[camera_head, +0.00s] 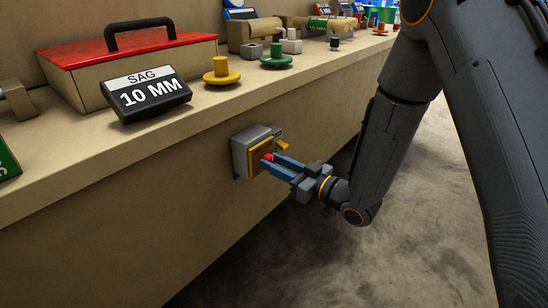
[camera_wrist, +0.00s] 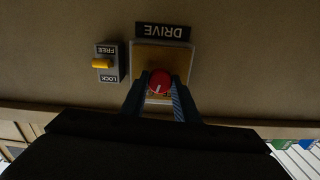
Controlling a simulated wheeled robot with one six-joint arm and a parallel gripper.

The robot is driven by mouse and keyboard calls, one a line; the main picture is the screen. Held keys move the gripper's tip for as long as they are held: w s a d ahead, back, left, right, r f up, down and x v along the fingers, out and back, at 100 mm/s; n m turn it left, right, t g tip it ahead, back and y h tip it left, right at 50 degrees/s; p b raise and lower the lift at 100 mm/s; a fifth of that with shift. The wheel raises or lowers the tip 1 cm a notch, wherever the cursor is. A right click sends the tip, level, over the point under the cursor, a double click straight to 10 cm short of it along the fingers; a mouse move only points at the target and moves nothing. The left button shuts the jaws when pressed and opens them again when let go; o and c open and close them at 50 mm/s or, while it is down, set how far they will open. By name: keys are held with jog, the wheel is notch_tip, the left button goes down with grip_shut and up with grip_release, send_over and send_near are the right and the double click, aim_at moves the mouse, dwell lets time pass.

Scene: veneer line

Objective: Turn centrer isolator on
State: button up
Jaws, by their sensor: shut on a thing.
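A grey isolator box (camera_head: 243,150) with a yellow face plate (camera_wrist: 150,54) is mounted on the front of the bench. Its red knob (camera_wrist: 159,80) has a white mark that points down in the wrist view. In the head view the knob (camera_head: 267,157) shows at the fingertips. My gripper (camera_head: 275,160) reaches in from the right with its blue fingers on both sides of the knob, shut on it. In the wrist view my gripper (camera_wrist: 160,92) hides the lower part of the plate. A label reading DRIVE (camera_wrist: 163,32), upside down, sits above the plate.
A small FREE/LOCK switch (camera_wrist: 111,62) with a yellow lever is beside the plate. On the bench above are a SAG 10 MM sign (camera_head: 146,94), a red-lidded box (camera_head: 130,50), a yellow knob-shaped piece (camera_head: 221,72) and a green one (camera_head: 276,56). The floor is clear.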

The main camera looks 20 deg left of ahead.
jog(key=m+p, duration=0.3)
jog(key=m, duration=0.2)
jog(key=shift+m+p, duration=0.35)
jog(key=shift+m, duration=0.05)
dwell(0.4)
jog(key=o, duration=1.1)
jog(key=shift+c, duration=0.2)
jog(key=v, duration=0.8)
jog(key=shift+w, duration=0.15)
